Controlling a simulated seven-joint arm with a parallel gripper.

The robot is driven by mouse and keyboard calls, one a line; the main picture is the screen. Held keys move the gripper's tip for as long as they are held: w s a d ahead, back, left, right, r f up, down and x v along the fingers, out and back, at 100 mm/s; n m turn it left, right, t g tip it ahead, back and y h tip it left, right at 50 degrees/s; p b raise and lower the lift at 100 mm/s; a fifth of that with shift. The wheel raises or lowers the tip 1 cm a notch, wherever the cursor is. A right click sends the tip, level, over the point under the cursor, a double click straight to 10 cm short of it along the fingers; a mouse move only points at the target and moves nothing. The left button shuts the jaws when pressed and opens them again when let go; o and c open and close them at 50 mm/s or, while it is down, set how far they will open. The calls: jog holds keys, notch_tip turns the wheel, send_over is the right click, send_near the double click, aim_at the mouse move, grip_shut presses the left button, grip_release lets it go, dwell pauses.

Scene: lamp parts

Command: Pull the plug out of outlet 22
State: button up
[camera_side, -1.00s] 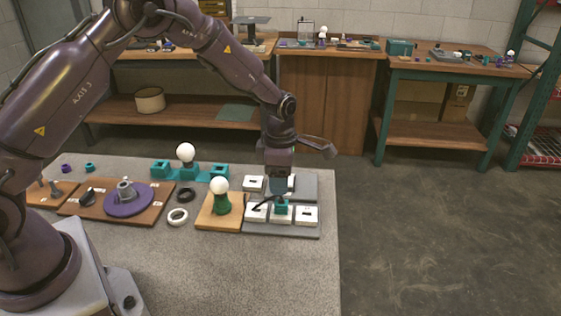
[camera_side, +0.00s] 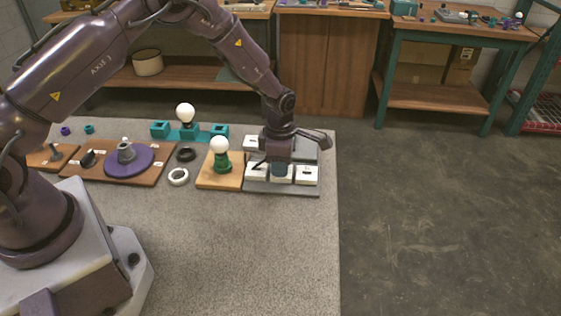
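A grey board (camera_side: 283,189) at the table's right edge carries several white outlet blocks. In the front row, one block (camera_side: 256,172) is on the left, one (camera_side: 307,175) is on the right, and a middle block (camera_side: 281,180) is partly hidden. My gripper (camera_side: 279,170) points down with its teal fingers low over the middle block. The green plug seen there earlier is hidden or blends with the fingers, so I cannot tell whether they grip it. A dark cord (camera_side: 257,163) shows left of the fingers. Outlet numbers are too small to read.
Left of the board, a wooden plate (camera_side: 207,184) holds a white bulb (camera_side: 219,145) on a green base. Black (camera_side: 186,154) and white (camera_side: 178,177) rings lie further left. A teal holder (camera_side: 160,129) stands behind. The table front is clear.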

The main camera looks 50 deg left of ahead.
grip_shut()
jog(key=shift+r, duration=1)
jog(key=shift+r, duration=0.65)
jog(key=shift+r, duration=2)
